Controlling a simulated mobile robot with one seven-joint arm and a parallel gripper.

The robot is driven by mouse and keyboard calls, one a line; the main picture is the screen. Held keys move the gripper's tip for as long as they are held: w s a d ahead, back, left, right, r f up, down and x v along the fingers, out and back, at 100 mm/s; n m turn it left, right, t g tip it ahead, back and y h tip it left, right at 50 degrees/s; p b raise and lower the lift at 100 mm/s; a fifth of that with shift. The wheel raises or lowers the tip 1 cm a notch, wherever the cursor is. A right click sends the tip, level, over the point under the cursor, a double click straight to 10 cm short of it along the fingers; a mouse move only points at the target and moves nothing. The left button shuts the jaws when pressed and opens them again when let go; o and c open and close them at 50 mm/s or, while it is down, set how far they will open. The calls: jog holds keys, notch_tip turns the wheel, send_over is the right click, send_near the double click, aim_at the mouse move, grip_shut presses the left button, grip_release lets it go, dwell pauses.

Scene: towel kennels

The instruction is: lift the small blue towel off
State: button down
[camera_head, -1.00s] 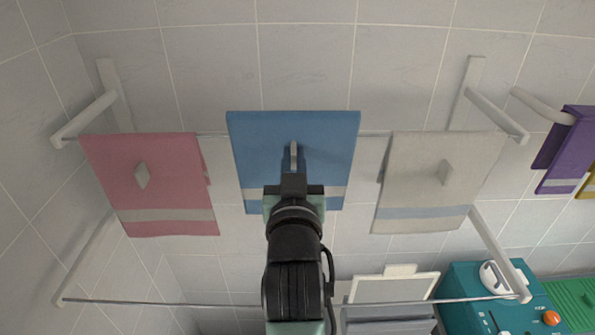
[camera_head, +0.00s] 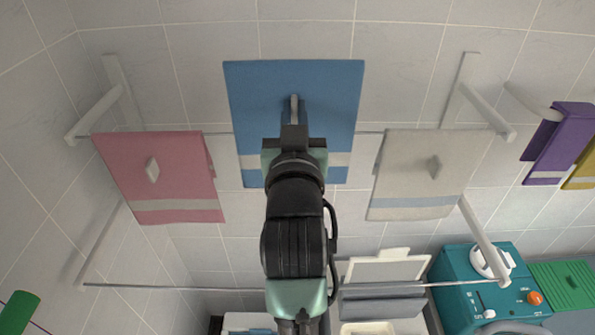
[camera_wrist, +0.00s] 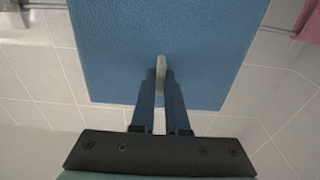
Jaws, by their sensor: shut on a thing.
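The blue towel (camera_head: 338,100) with a pale band near its lower edge is in the middle of the head view. Its top edge stands well above the rail (camera_head: 215,134). A pale tab (camera_head: 294,104) sticks out from its front. My gripper (camera_head: 294,122) is in front of the towel and shut on the tab. In the wrist view my gripper's two fingers (camera_wrist: 160,100) close around the tab (camera_wrist: 160,75), and the blue towel (camera_wrist: 110,50) fills the upper middle. My gripper and arm hide part of the towel's lower half.
A pink towel (camera_head: 165,180) hangs on the left of the rail and a cream towel (camera_head: 430,165) on the right. A purple towel (camera_head: 560,140) hangs further right. A lower front rail (camera_head: 160,288) crosses below. A teal machine (camera_head: 460,275) stands at lower right. The wall above is clear.

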jog(key=shift+w+f, duration=0.1)
jog(key=shift+f, duration=0.5)
jog(key=shift+s+f, duration=0.2)
jog(key=shift+s, duration=0.35)
jog(key=s, duration=0.3)
jog(key=shift+s+r, duration=0.1)
jog(key=shift+s, duration=0.2)
jog(key=s, duration=0.7)
